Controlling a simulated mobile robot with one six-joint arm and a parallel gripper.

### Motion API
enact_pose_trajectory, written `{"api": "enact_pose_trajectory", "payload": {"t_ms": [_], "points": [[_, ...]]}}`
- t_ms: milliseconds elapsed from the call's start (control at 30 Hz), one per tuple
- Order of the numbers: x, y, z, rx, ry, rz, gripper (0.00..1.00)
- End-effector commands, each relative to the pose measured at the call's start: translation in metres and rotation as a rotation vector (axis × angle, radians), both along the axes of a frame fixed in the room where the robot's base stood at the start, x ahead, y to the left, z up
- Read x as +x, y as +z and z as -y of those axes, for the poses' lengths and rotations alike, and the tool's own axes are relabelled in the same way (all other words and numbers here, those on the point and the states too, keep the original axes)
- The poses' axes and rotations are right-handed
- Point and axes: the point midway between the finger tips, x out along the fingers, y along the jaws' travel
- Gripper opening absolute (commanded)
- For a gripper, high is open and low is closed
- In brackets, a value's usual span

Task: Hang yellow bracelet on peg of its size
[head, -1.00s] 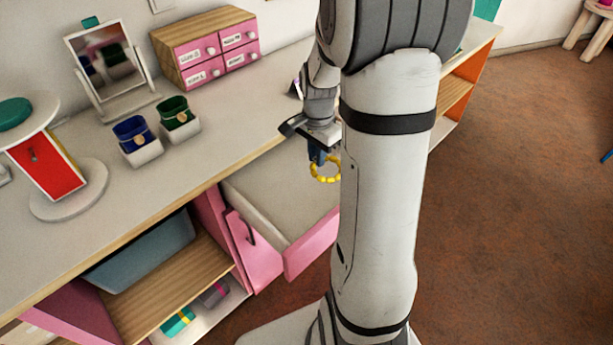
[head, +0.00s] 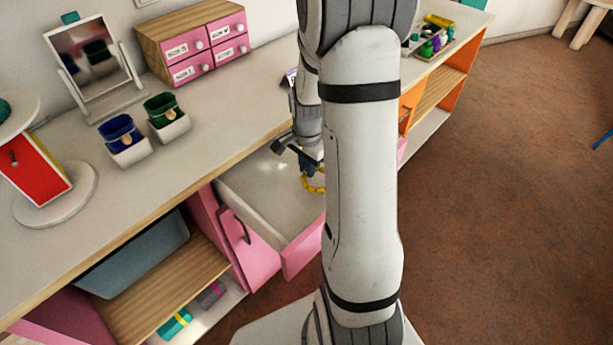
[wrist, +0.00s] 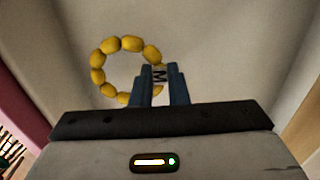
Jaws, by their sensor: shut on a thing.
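The yellow bracelet (wrist: 97,75) is a ring of yellow beads with a tag marked "M" between my blue fingertips in the wrist view. My gripper (wrist: 160,85) is shut on it at the tag. In the head view the bracelet (head: 312,183) hangs from my gripper (head: 307,168) over the open pink-fronted drawer (head: 262,195), partly hidden by my arm. Whether the bracelet touches the drawer's floor I cannot tell. I cannot make out any peg.
Blue (head: 121,131) and green (head: 163,108) items sit in white holders on the counter, near a mirror (head: 93,62) and small labelled drawers (head: 198,48). A red stand (head: 35,165) is at left. A tray of colourful things (head: 432,38) is at the far right end.

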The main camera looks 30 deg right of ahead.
Motion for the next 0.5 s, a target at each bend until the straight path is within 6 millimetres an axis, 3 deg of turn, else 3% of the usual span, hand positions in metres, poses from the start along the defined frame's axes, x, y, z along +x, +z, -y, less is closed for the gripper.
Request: {"api": "enact_pose_trajectory", "payload": {"t_ms": [200,500], "points": [[-0.001,-0.032,0.000,0.001,-0.001,-0.004,0.00],[-0.001,-0.035,0.001,0.001,-0.002,-0.001,0.00]]}}
